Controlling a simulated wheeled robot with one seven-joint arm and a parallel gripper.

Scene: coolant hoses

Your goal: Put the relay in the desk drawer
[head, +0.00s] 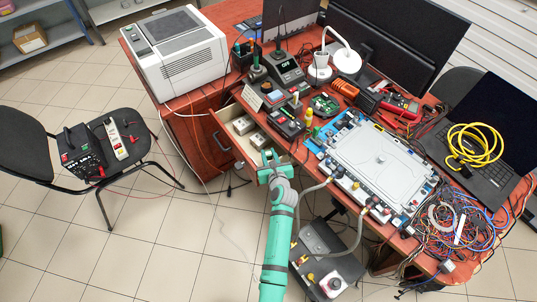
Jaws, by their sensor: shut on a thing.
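The desk drawer (236,147) is pulled open below the desk's front edge, left of centre in the head view. Two small pale block-like things (242,125) lie inside it, towards its back. My gripper (269,157) is at the drawer's right end, close to the desk edge, with my teal arm reaching up to it from below. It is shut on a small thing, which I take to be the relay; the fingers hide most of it. I cannot tell whether it is above the drawer floor or touching it.
A white printer (180,55) stands at the desk's left end. A soldering station (287,68), small tools and a grey lidded unit with hoses (380,160) crowd the desk right of the drawer. A chair with a power supply (82,155) stands left. Tiled floor between is mostly free.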

